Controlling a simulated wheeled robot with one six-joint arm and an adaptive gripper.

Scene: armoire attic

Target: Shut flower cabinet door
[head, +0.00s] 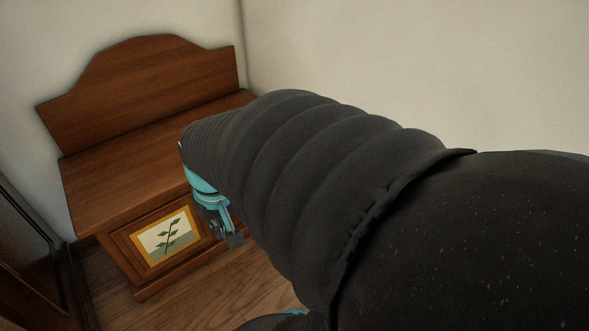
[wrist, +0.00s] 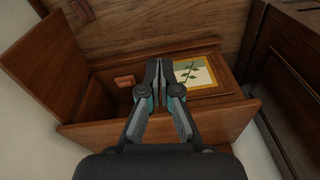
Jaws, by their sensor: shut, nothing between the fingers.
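The wooden cabinet (head: 120,190) stands against the wall. A front panel with a framed picture of a green leafy stem (head: 166,235) shows at its left; the picture also shows in the wrist view (wrist: 198,76). I see no clear flower picture. A reddish-brown handle (wrist: 125,81) is on the front, left of my fingers. My gripper (head: 232,232) is shut and empty, in front of the cabinet beside the picture; fingertips show in the wrist view (wrist: 159,66).
A tall backboard (head: 145,85) rises behind the cabinet top. A dark wooden piece of furniture (head: 30,265) stands at the left, close to the cabinet. Wooden floor (head: 185,300) lies in front. My arm hides the cabinet's right part in the head view.

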